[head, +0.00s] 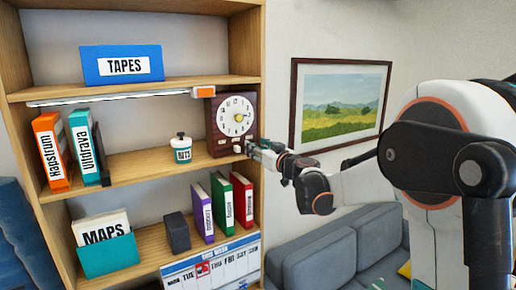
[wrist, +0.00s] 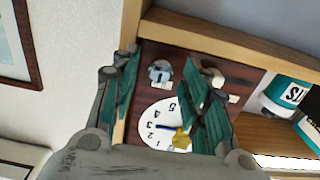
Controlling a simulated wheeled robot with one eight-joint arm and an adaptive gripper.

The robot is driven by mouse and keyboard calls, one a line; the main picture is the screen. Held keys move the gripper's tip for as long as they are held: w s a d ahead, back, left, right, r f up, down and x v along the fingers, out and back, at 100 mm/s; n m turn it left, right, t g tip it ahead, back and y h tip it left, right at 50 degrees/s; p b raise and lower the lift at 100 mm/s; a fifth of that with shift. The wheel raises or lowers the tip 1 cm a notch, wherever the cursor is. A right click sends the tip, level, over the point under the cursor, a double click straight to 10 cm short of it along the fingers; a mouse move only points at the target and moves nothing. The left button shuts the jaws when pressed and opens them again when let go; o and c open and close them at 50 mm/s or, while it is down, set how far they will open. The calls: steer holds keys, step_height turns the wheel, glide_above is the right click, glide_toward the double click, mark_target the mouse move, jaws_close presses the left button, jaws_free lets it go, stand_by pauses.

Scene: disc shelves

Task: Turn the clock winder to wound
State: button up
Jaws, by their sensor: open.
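The clock (head: 223,138) is a dark brown box with a white round face and a yellow centre piece, standing on the middle shelf at its right end. In the wrist view the clock (wrist: 185,62) appears upside down. A grey knob (wrist: 160,70) with a small pale label shows on its lower front, between my fingers. A beige knob (wrist: 208,72) is beside it, partly behind a finger. I cannot read which is the winder. My gripper (head: 252,148) is open at the clock's lower right; its green-padded fingers (wrist: 160,78) straddle the grey knob, contact unclear.
The shelf's right side post (head: 256,185) is close to my gripper. Below are several binders (head: 223,203) and a week calendar (head: 210,268). A framed picture (head: 338,103) hangs on the right wall.

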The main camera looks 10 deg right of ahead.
jaws_close()
